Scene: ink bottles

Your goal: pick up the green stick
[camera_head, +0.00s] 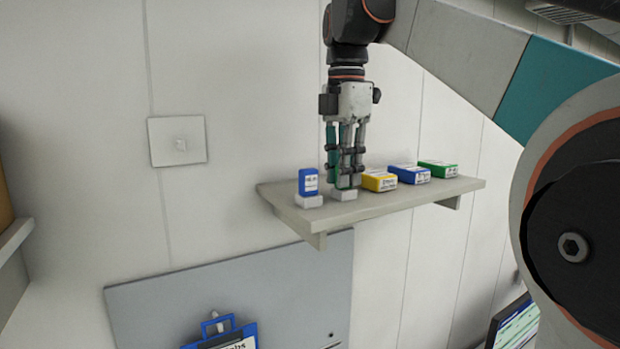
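My gripper (345,180) points straight down over the middle-left of the wall shelf, with its fingers just above a small white block (344,194). A narrow green edge (344,187) shows low between the fingers, right above that block. Most of this green thing is hidden by the fingers, so I cannot tell its full shape or whether the fingers press on it. Teal-green strips also run along the upper fingers; they look like part of my gripper.
The shelf (400,203) also bears an upright blue box (308,181) on a white block (308,201) to the left. Yellow (379,181), blue (409,174) and green (438,169) boxes lie close on the right. A wall switch (178,141) is left; a blue clipboard (221,335) hangs below.

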